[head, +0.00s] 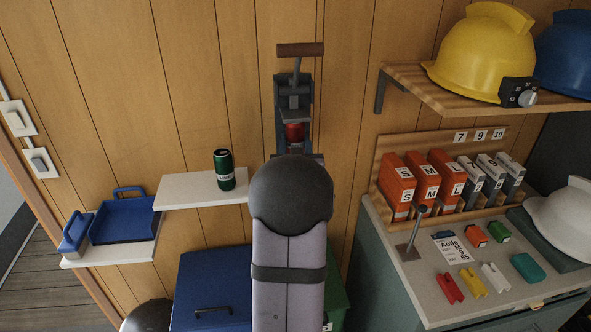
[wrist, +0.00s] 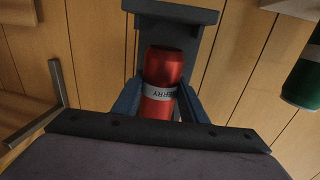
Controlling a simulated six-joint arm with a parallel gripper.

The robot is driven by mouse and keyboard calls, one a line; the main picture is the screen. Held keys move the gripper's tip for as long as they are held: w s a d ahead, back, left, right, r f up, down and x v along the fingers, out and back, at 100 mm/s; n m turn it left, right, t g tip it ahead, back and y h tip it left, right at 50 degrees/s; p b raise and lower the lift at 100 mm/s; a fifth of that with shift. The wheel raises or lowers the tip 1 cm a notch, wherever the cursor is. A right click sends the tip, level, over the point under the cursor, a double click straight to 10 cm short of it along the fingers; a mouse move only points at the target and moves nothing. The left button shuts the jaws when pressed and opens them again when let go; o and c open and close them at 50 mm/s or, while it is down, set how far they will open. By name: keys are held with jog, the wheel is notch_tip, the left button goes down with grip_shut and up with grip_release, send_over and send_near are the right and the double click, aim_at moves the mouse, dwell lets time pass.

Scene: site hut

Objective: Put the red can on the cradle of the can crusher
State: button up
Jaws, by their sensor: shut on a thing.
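The red can (head: 294,132) is in front of the can crusher (head: 280,108) on the wall, below its grey press block and lever. In the wrist view the red can (wrist: 163,75), with a pale label band, appears upside down between the blue fingers of my gripper (wrist: 160,90), which is shut on it. The crusher's dark grey plate (wrist: 175,12) lies just beyond the can's end. I cannot tell whether the can touches the cradle. The crusher's brown-handled lever (head: 300,50) is raised. My arm hides the crusher's lower part in the head view.
A green can (head: 224,170) stands on a white shelf (head: 180,193) to the left. A blue tray (head: 125,218) is farther left. A wooden shelf (head: 410,85) with helmets is at right, above a cabinet (head: 385,250) with boxes and small coloured items.

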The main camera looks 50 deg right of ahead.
jog(key=shift+f+p, duration=0.3)
jog(key=shift+f, duration=1.2)
jog(key=shift+f, duration=0.1)
jog(key=o, duration=1)
jog(key=shift+r, duration=0.2)
jog(key=shift+s+a+f+b, duration=0.15)
jog(key=shift+s+a+b, duration=0.2)
jog(key=shift+a, duration=0.1)
jog(key=b+v, duration=0.3)
jog(key=v, duration=0.7)
jog(key=shift+s+a, duration=0.25)
jog(key=shift+a, duration=0.1)
